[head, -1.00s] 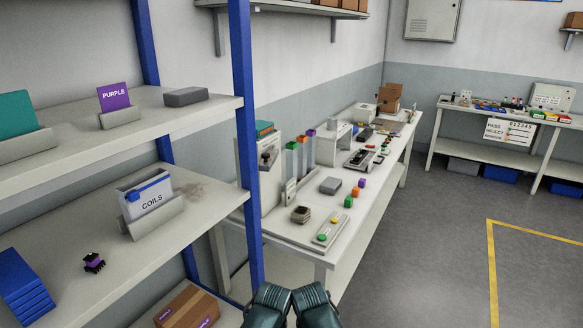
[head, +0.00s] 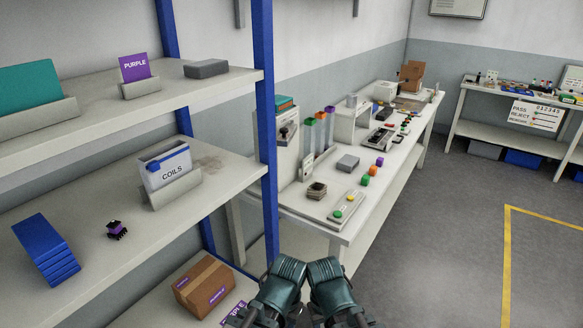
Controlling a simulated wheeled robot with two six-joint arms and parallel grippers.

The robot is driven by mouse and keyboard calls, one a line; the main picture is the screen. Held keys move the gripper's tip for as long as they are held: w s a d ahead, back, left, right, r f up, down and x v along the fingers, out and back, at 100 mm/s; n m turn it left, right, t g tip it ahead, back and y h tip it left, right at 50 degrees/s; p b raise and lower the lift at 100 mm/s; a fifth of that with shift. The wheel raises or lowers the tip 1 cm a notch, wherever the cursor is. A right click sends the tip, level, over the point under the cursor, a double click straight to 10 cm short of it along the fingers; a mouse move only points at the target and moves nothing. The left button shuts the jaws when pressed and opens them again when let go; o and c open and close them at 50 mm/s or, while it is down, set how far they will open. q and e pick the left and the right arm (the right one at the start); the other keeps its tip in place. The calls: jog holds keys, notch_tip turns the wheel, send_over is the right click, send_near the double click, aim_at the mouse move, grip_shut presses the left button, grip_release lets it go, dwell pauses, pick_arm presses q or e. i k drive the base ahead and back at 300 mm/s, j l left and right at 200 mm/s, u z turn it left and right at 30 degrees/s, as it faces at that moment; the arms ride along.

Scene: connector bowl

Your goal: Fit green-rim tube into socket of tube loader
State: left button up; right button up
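The green-rim tube (head: 308,138) stands upright in a row with an orange-rim tube (head: 320,128) and a purple-rim tube (head: 330,124) near the wall side of the long table. A tall pale unit (head: 287,165) with a dark fitting stands just left of them. I cannot tell whether this is the tube loader, and no socket can be made out. Two teal links of my arms show at the bottom centre, short of the table. No gripper fingers can be made out, and nothing is seen held.
Open floor (head: 460,260) lies to the right.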

aim_at(307, 195)
jog(key=u, duration=0.6)
jog(key=i+l+u, duration=0.25)
jog(key=l, duration=0.3)
jog(key=l+u, duration=0.25)
jog(key=l, duration=0.25)
jog(key=l+u, duration=0.4)
jog(key=l, duration=4.35)
